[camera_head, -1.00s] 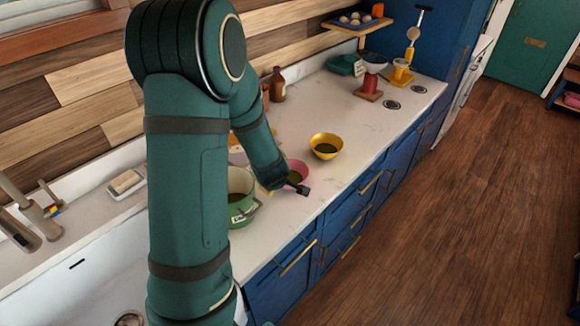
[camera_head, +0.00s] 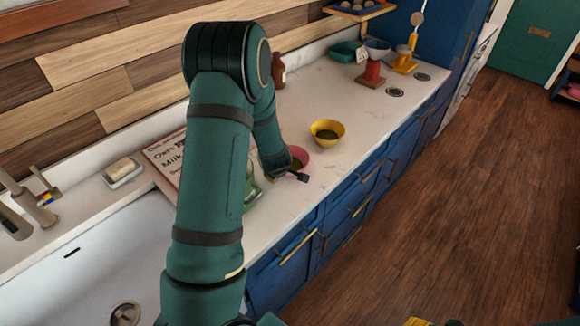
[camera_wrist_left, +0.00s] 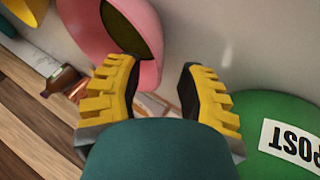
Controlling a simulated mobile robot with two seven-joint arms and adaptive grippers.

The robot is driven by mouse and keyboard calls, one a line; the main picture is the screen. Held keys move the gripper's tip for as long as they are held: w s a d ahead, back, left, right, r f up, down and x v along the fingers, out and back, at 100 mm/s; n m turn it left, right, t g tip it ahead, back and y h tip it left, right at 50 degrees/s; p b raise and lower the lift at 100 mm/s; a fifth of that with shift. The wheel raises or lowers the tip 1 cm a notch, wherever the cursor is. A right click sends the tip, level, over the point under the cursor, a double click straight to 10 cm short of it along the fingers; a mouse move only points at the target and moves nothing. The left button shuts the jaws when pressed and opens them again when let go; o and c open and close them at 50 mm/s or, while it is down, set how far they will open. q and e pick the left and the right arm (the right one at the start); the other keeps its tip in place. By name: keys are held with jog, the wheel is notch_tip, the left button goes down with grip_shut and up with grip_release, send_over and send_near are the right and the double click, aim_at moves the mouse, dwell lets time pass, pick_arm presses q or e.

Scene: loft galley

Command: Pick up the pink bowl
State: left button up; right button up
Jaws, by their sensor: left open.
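The pink bowl (camera_head: 301,154) stands on the white counter, partly hidden by my left gripper, with dark green contents inside. In the left wrist view the pink bowl (camera_wrist_left: 88,38) fills the upper left. My left gripper (camera_head: 287,176) is open and empty at the near side of the bowl. In the wrist view one finger of the left gripper (camera_wrist_left: 158,80) overlaps the bowl, and the rim shows between the fingers. I cannot tell whether they touch. A sliver of yellow and dark at the bottom edge may be my right gripper (camera_head: 416,322); its state is not visible.
A yellow bowl (camera_head: 327,131) stands behind the pink one. A green container (camera_wrist_left: 275,135) labelled "POST" is close beside the gripper, mostly hidden by my arm in the head view. The sink (camera_head: 75,275) is front left.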

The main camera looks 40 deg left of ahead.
pick_arm(q)
jog(key=shift+x, duration=1.5)
grip_shut()
